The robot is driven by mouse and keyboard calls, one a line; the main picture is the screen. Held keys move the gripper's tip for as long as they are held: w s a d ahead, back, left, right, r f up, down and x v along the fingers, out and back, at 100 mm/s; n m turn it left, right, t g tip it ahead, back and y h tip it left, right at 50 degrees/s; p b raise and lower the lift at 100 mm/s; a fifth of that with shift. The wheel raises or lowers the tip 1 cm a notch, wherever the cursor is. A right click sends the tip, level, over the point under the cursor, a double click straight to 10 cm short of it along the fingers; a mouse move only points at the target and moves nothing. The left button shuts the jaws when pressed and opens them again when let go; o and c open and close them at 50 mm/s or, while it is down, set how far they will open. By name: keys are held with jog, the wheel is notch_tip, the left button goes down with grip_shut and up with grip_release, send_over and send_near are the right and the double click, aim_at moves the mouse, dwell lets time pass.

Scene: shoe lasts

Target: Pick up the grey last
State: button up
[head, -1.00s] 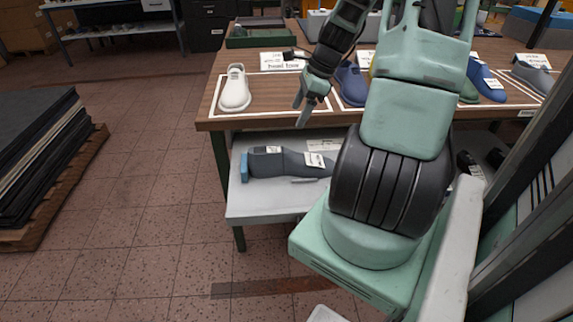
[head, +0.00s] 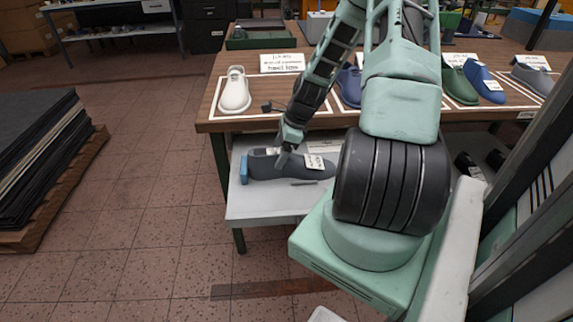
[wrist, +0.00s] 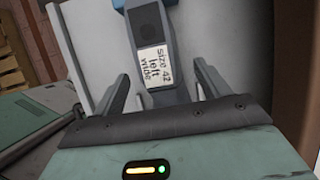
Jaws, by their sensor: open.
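A long grey last (head: 264,166) with a light blue block at its left end lies on the lower shelf in the head view. It carries white labels. In the wrist view the grey last (wrist: 146,38) lies lengthwise ahead of my gripper, and its label reads "size 42 left wide". My gripper (head: 284,157) is over the last in the head view. In the wrist view my gripper (wrist: 163,70) has its fingers apart, one on each side of the last; contact cannot be told. A second grey last (head: 533,76) stands on the tabletop at far right.
The wooden tabletop (head: 215,118) overhangs the lower shelf (head: 262,205) near my arm. A white last (head: 235,92) stands on top, with blue and green ones to the right. A thin dark item lies beside the grey last.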

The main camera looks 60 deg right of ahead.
jog(key=shift+x, duration=1.25)
grip_shut()
jog(key=shift+r, duration=0.1)
